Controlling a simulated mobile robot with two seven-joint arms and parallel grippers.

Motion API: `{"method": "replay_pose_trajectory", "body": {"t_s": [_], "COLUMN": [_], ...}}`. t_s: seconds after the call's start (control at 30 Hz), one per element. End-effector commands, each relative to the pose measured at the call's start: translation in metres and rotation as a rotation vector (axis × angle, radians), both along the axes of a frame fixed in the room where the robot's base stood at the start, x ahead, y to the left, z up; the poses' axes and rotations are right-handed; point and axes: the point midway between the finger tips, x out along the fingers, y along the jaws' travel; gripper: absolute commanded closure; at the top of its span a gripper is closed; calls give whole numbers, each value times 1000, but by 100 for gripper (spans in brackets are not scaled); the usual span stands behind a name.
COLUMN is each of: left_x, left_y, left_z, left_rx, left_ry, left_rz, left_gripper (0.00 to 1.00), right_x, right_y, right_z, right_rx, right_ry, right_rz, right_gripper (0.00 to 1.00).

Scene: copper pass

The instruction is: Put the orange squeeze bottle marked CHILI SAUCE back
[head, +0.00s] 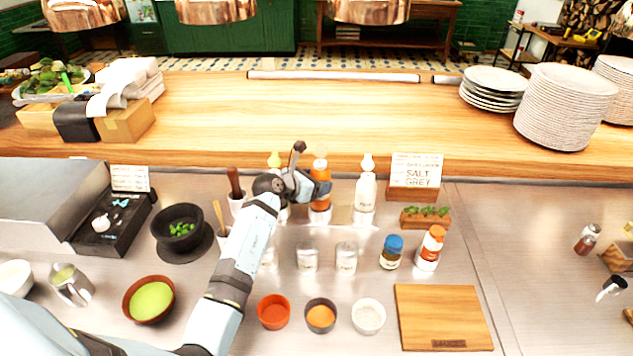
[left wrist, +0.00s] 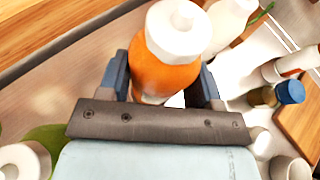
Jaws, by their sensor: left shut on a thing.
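The orange squeeze bottle (head: 320,171) has a pale cap and stands upright in the row at the back of the steel counter. My left gripper (head: 316,187) is shut around its body. In the left wrist view the bottle (left wrist: 165,72) sits between the two blue-grey fingers of the left gripper (left wrist: 160,85), with its white cap toward the camera. Its marking cannot be read. Its lower end is at a pale holder (head: 320,216); I cannot tell whether it rests fully in it. My right gripper is not in view.
A white squeeze bottle (head: 366,190) stands just right, and a yellow-tipped bottle (head: 275,160) just left, partly behind my arm. Shakers (head: 346,258), a blue-capped jar (head: 391,252) and an orange-and-white bottle (head: 430,248) stand in front. The wooden ledge (head: 300,115) rises behind.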

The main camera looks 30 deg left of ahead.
Motion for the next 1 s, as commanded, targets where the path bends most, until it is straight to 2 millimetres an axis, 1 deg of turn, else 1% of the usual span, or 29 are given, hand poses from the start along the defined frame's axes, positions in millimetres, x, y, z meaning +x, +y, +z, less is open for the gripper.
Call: {"method": "replay_pose_trajectory", "body": {"t_s": [0.43, 0.53, 0.57, 0.6, 0.67, 0.9, 1.0], "left_x": [0, 0, 0, 0, 0, 0, 0], "left_y": [0, 0, 0, 0, 0, 0, 0], "left_z": [-11, -11, -12, -12, -12, -11, -7], "left_rx": [0, 0, -1, 0, 0, 0, -1], "left_ry": [0, -1, 1, 0, 0, 0, -1], "left_rz": [1, 0, 0, 0, 0, 0, 0], "left_gripper": [54, 54, 39, 30, 16, 16, 16], "right_x": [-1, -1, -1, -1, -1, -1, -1], "right_y": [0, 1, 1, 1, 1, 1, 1], "right_z": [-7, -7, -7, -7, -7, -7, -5], "right_rx": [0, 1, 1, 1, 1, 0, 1], "right_ry": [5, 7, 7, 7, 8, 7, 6], "right_rz": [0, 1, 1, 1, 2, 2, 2], "right_gripper": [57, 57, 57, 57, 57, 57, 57]}}
